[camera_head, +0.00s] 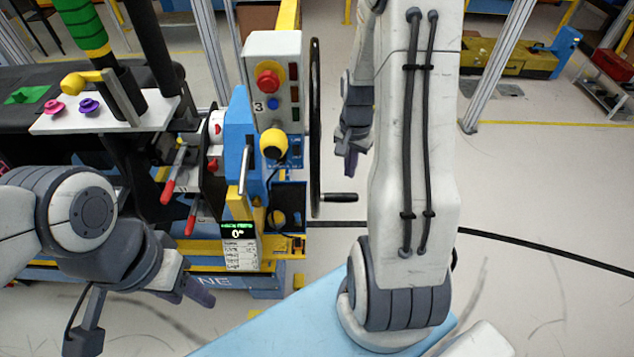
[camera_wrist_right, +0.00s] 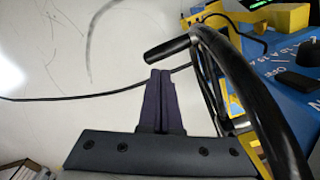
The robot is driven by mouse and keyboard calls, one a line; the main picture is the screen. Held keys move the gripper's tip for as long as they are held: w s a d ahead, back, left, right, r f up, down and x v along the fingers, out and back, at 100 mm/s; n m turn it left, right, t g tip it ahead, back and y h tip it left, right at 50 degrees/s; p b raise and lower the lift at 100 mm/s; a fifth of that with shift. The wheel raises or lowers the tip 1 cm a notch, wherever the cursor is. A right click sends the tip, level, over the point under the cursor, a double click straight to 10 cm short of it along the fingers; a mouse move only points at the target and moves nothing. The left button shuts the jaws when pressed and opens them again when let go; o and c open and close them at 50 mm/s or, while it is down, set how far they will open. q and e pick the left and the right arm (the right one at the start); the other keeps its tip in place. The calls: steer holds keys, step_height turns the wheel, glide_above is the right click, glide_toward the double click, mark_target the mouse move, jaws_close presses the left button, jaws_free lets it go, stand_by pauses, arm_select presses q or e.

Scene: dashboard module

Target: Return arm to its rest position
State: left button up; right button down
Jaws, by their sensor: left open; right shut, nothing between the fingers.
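My right arm reaches forward past the dashboard module. Its gripper (camera_head: 351,160) is right of the black handwheel (camera_head: 315,110), apart from it in the head view. In the right wrist view, the right gripper's fingers (camera_wrist_right: 158,100) are shut together with nothing between them. The wheel's rim (camera_wrist_right: 262,100) curves close on their right, and its black handle (camera_wrist_right: 167,48) shows just beyond the fingertips. My left gripper (camera_head: 197,290) is open and empty at the lower left, in front of the module's base.
The grey control box (camera_head: 273,50) has a red button. Red-handled levers (camera_head: 172,175), a yellow knob (camera_head: 273,143) and a small display (camera_head: 238,232) are to its left or below. A white shelf (camera_head: 105,118) holds coloured knobs.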

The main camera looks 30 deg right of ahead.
steer(key=s+a+r+n+t, duration=0.1)
steer(key=a+r+n, duration=0.4)
steer(key=a, duration=0.4)
steer(key=s+a+r+n+t, duration=0.2)
steer(key=a+r+n, duration=0.1)
steer(key=a+n, duration=0.45)
steer(key=s+a+f+n+g+y+b, duration=0.1)
steer(key=s+a+f+n+g+b, duration=0.2)
steer(key=s+a+n+b, duration=0.4)
steer(key=s+a+f+b, duration=0.1)
steer(key=s+a+b, duration=0.1)
steer(key=s+a, duration=0.4)
steer(key=shift+s+a, duration=0.15)
steer(key=shift+a, duration=0.5)
steer(key=shift+d, duration=0.1)
